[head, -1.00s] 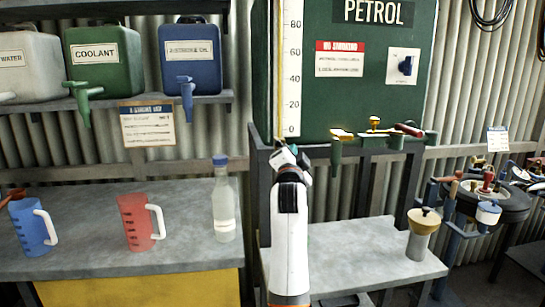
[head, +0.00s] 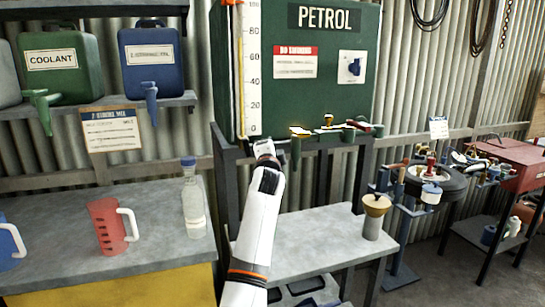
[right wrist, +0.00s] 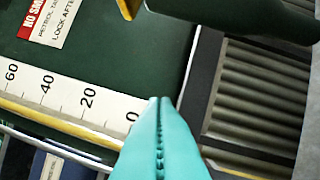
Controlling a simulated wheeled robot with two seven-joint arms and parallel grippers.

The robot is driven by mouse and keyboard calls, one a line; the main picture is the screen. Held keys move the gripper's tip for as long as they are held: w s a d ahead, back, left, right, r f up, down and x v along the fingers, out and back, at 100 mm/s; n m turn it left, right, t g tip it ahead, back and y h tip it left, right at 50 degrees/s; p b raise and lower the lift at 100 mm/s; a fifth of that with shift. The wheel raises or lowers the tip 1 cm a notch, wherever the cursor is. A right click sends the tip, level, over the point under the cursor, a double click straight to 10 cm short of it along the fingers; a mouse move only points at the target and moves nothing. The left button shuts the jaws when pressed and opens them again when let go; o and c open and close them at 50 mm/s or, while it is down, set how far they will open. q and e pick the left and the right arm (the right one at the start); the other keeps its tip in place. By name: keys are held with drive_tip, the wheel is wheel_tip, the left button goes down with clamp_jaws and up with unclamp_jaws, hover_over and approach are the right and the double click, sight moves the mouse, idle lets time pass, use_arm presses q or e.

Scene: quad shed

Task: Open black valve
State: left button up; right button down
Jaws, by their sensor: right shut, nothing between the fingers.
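My right gripper (head: 262,148) is just below the scale, left of the taps. In the right wrist view its teal fingers (right wrist: 158,100) are shut and empty, near the scale's zero mark. My left gripper is not in view.
A grey bench (head: 310,240) stands below the tank, with a yellow-topped grey container (head: 374,215) on it. At left, a red jug (head: 108,226) and a clear bottle (head: 192,200) stand on another bench. A round-topped stand (head: 435,180) and red toolbox (head: 505,162) are at right.

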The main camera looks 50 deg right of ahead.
drive_tip(key=r+b+v, duration=0.1)
drive_tip(key=v, duration=0.8)
drive_tip(key=shift+a+f, duration=0.25)
drive_tip(key=shift+f, duration=0.2)
